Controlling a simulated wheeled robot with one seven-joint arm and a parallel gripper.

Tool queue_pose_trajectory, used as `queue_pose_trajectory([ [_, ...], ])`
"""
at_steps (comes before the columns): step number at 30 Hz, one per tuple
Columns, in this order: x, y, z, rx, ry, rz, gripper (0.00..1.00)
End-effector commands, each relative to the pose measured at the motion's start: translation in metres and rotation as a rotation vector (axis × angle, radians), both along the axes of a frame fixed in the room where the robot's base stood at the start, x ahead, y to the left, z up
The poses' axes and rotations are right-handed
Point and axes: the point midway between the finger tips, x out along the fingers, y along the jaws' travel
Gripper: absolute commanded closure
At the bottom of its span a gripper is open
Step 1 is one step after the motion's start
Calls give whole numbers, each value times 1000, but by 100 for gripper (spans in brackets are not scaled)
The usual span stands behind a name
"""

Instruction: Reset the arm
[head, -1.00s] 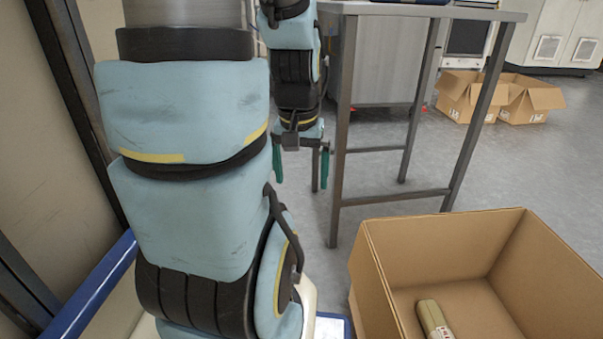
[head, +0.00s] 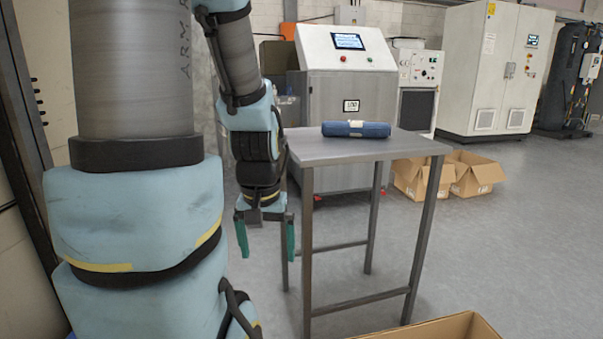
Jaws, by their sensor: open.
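My gripper (head: 265,238) hangs pointing down at the left of the metal table, in the head view. Its two green fingers are apart, and nothing is between them. My arm, in light blue padding with black joints, fills the left of the view and bends down to the gripper. The gripper is below the level of the tabletop, and I cannot tell how far it is from the table legs.
A rolled blue bundle (head: 356,129) lies on the metal table (head: 330,150). A steel machine with a screen (head: 349,85) stands behind it. An open cardboard box (head: 440,328) is at the bottom edge. Two more boxes (head: 411,180) (head: 474,174) stand farther back. Floor at right is clear.

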Motion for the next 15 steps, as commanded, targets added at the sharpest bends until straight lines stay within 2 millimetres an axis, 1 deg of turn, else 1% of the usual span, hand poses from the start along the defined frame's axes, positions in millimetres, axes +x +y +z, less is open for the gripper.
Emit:
queue_pose_trajectory([
  [1, 0, 0, 34, 0, 0, 0, 0],
  [15, 0, 0, 181, 0, 0, 0, 0],
])
